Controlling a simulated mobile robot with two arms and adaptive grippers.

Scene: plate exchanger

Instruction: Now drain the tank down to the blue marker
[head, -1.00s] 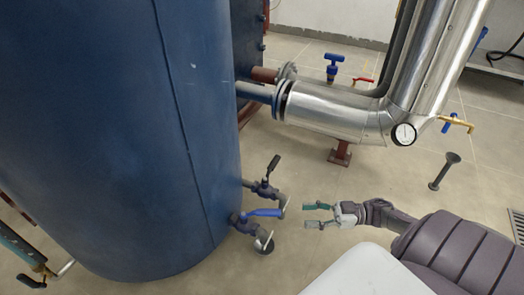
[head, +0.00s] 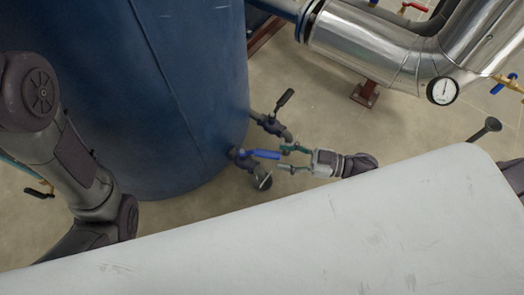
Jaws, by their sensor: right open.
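The tank (head: 185,75) is a large dark blue cylinder at the upper left. Low on its right side are two valves: one with a black lever (head: 285,98) pointing up and right, and below it one with a blue lever (head: 262,154) lying nearly level. My right gripper (head: 287,159) is open, its green-tipped fingers pointing left at the blue lever's end. I cannot tell whether they touch it. No blue level marker shows on the visible tank wall. My left arm stands at the left; its gripper is out of frame.
A shiny metal pipe (head: 375,48) with a round gauge (head: 443,91) runs across the upper right. A black post (head: 485,129) stands at the right. Floor between pipe and valves is clear.

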